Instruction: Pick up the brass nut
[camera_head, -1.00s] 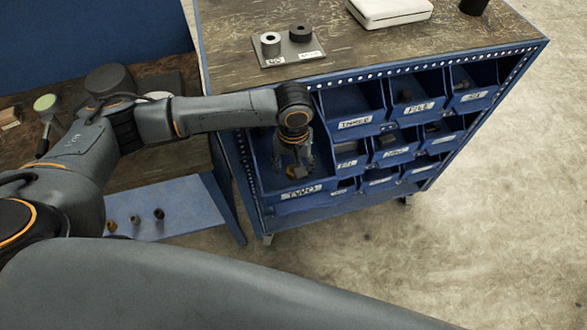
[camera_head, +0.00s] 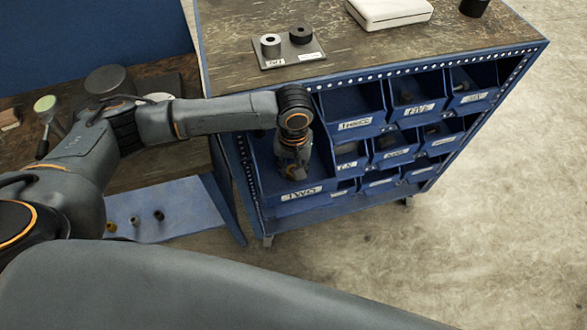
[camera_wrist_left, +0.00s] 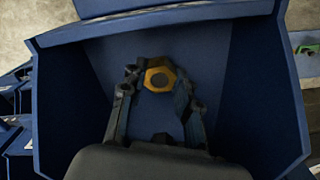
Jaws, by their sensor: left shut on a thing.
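The brass nut (camera_wrist_left: 160,79) is a six-sided, gold-coloured ring inside a large blue bin (camera_head: 317,181), the left one in the front of the blue cabinet. My left gripper (camera_wrist_left: 158,88) reaches down into this bin and is shut on the nut, with a finger on either side of it. In the head view my left gripper (camera_head: 294,170) is low in the bin and mostly hides the nut. Whether the nut touches the bin floor I cannot tell. My right gripper is not in view.
The bin walls (camera_wrist_left: 265,90) stand close around the gripper. Smaller labelled bins (camera_head: 395,150) lie to the right. On the cabinet top are a plate with two cylinders (camera_head: 290,55) and a white case (camera_head: 388,12). Several small parts (camera_head: 135,219) stand on a lower blue shelf.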

